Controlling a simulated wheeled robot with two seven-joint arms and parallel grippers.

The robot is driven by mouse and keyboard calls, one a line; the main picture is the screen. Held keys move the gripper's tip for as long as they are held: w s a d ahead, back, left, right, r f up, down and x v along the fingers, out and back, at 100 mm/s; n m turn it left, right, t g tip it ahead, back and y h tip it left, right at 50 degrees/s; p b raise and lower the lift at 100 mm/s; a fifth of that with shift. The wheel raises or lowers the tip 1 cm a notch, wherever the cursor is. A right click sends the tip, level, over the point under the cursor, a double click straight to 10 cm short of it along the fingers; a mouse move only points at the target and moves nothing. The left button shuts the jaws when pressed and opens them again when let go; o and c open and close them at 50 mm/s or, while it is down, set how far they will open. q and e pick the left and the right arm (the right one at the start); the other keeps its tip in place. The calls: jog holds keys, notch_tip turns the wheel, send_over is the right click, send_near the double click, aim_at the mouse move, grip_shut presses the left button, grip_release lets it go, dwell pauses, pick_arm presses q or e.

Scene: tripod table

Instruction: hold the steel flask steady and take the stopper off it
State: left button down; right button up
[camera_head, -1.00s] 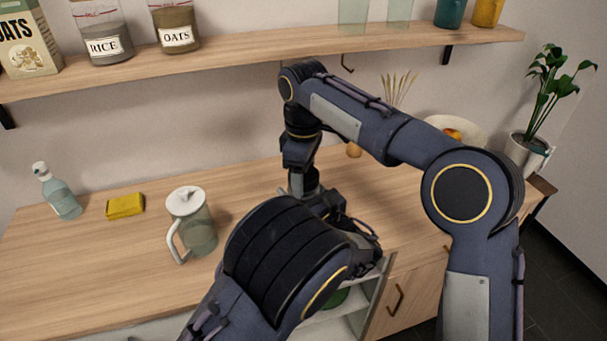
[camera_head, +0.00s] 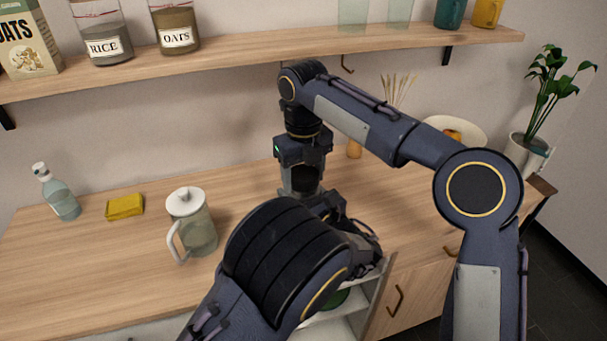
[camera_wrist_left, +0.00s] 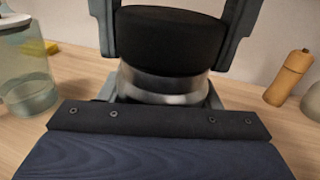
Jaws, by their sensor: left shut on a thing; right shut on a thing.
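The steel flask (camera_wrist_left: 163,92) stands upright in the left wrist view, with its black stopper (camera_wrist_left: 168,40) on top and no gap visible between them. My left gripper (camera_wrist_left: 160,98) is shut around the steel body, one grey finger on each side. My right gripper (camera_head: 304,178) comes down from above and is shut on the stopper; its grey fingers flank the stopper in the left wrist view. In the head view the stopper (camera_head: 308,179) shows dark between those fingers, and my left arm hides most of the flask and the left gripper.
A lidded glass pitcher (camera_head: 198,232), a yellow sponge (camera_head: 125,206) and a soap bottle (camera_head: 60,196) stand to the left. A wooden mill (camera_wrist_left: 289,78) is close behind at right. A shelf (camera_head: 270,59) crosses above the counter. The left counter front is clear.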

jog(key=shift+n, duration=0.3)
jog(key=o, duration=1.1)
